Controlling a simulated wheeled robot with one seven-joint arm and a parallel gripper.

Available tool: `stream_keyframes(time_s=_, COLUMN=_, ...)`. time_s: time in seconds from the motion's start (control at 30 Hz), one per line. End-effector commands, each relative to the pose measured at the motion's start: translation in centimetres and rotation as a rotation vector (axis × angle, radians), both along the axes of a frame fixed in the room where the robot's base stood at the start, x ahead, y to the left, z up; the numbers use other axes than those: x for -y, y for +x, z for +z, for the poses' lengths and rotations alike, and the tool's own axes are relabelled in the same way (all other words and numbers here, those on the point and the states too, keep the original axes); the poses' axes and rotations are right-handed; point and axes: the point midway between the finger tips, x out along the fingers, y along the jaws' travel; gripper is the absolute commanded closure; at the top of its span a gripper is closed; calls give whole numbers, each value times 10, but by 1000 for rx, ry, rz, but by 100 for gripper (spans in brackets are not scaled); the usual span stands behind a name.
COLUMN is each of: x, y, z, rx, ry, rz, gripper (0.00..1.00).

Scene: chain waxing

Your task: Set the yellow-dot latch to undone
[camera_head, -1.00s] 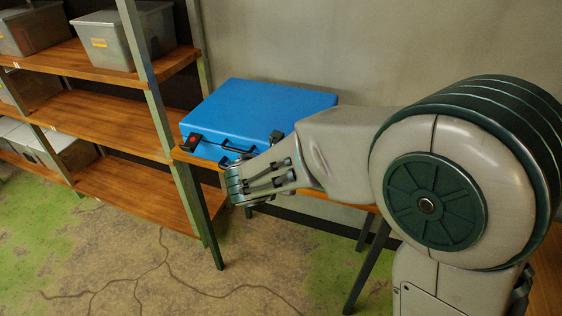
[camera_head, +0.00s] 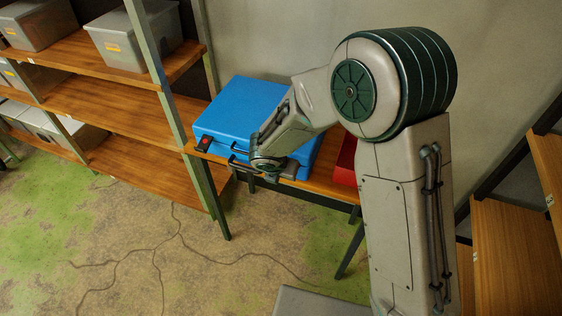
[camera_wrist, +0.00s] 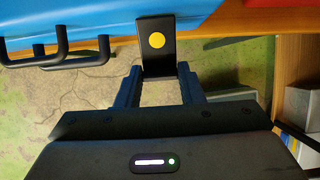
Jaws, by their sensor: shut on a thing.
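The blue case (camera_head: 240,105) lies closed on the wooden table. In the wrist view its blue edge (camera_wrist: 100,20) runs along the top. The black latch with the yellow dot (camera_wrist: 157,40) projects from this edge, dot facing the camera. My gripper (camera_wrist: 160,74) has one finger on each side of the latch's lower end and is shut on it. In the head view my gripper (camera_head: 268,165) is at the case's front right and hides this latch. The red-marked latch (camera_head: 203,144) is at the front left. Black handles (camera_wrist: 60,48) show left of the yellow-dot latch.
A red object (camera_head: 346,160) sits on the table right of the case, partly behind my arm. A shelf with grey bins (camera_head: 135,35) stands on the left. Wooden shelving (camera_head: 510,240) is at the right. The floor in front of the table is open.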

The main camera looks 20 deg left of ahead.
Motion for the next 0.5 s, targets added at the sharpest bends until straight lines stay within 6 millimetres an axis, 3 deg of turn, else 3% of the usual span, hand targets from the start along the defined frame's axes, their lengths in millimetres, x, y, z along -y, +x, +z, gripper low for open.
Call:
stream_keyframes(time_s=0.03, x=0, y=0, z=8, rx=-19, ry=1, rz=-1, gripper=88)
stream_keyframes(time_s=0.5, x=0, y=1, z=7, rx=-102, ry=8, rz=0, gripper=88)
